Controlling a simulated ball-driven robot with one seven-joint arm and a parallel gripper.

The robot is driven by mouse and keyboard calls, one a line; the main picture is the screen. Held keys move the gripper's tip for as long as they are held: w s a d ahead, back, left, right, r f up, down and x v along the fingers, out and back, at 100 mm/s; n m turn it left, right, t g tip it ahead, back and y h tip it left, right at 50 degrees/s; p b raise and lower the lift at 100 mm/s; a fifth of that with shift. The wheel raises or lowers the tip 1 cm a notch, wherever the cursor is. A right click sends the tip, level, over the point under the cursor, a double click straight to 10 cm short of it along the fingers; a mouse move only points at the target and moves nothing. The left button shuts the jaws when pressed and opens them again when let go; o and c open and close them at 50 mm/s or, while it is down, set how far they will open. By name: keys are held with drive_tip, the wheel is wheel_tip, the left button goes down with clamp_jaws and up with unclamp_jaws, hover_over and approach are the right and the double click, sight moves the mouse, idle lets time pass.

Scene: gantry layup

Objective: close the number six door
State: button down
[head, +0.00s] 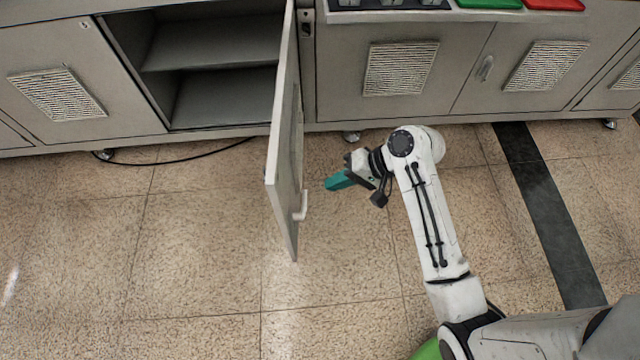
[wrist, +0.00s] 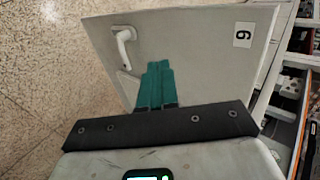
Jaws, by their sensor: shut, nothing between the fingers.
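The number six door (head: 285,130) stands wide open in the head view, swung out from the cabinet toward me and seen nearly edge-on. Its white handle (head: 301,207) is near its free edge. In the wrist view the door's face (wrist: 190,50) fills the middle, with the "6" label (wrist: 243,35) at right and the handle (wrist: 124,45) at upper left. My gripper (head: 335,183), with teal fingers, is to the right of the door, on its handle side. The fingers (wrist: 157,68) are together and empty in the wrist view, pointing at the door. Whether they touch it I cannot tell.
The open compartment (head: 215,70) left of the door has a shelf. Closed cabinet doors with vents (head: 400,70) stand to the right, and another (head: 57,93) to the left. A black cable (head: 170,160) lies on the floor below. The tiled floor (head: 190,250) is clear.

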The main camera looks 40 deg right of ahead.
sight(284, 198)
drive_tip(key=x, duration=0.3)
drive_tip(key=r+x, duration=0.1)
drive_tip(key=x, duration=0.2)
drive_tip(key=a+x, duration=0.1)
drive_tip(key=x, duration=0.3)
drive_tip(key=shift+w+r, duration=0.25)
drive_tip(key=shift+w, duration=0.1)
drive_tip(key=shift+w+a, duration=0.45)
drive_tip(key=shift+a, duration=0.1)
drive_tip(key=shift+a, duration=0.1)
